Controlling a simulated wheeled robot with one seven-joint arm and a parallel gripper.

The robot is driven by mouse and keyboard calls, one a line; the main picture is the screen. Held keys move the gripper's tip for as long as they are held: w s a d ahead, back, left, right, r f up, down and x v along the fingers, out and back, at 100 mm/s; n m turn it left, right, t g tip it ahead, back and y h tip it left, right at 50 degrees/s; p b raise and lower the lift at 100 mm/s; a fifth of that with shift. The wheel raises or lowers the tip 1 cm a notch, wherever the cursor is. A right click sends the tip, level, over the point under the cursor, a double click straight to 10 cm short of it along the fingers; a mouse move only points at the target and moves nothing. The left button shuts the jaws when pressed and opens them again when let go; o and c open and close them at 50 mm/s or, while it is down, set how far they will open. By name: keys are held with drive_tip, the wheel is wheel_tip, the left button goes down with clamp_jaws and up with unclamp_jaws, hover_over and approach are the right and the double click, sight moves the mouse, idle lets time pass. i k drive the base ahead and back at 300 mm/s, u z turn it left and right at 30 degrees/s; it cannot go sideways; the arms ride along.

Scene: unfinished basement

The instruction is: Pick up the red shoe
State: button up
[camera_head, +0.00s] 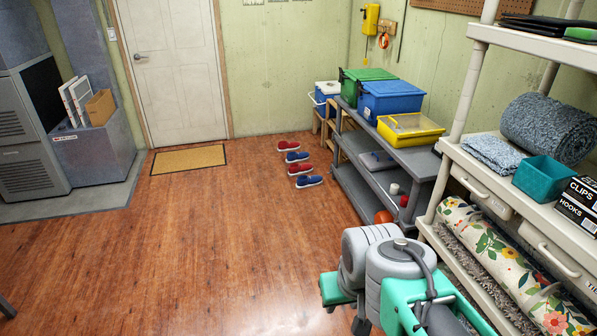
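Two red shoes with white soles lie on the wood floor, in a row with two blue shoes, left of a grey shelf unit. The farther red shoe (287,147) is at the back of the row. The nearer red shoe (300,170) lies between the two blue shoes (297,157) (308,182). My grey and teal arm shows at the bottom, right of centre, well nearer than the shoes. I cannot see my gripper's fingers in this view.
The grey shelf unit (362,182) holds bins on top, with an orange-red ball (383,217) low down. A cream shelf (472,160) stands at right, beside my arm. A doormat (188,159) lies before the door (172,65). The floor (190,250) left of the shoes is clear.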

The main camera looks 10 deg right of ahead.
sight(294, 169)
drive_tip(key=u, duration=0.45)
drive_tip(key=i, duration=2.6)
drive_tip(key=u, duration=0.4)
drive_tip(key=i, duration=2.6)
drive_tip(key=z, duration=0.5)
drive_tip(key=i, duration=2.05)
drive_tip(key=z, duration=1.65)
drive_tip(key=i, duration=1.3)
drive_tip(key=z, duration=0.85)
drive_tip(key=i, duration=0.3)
drive_tip(key=z, duration=0.1)
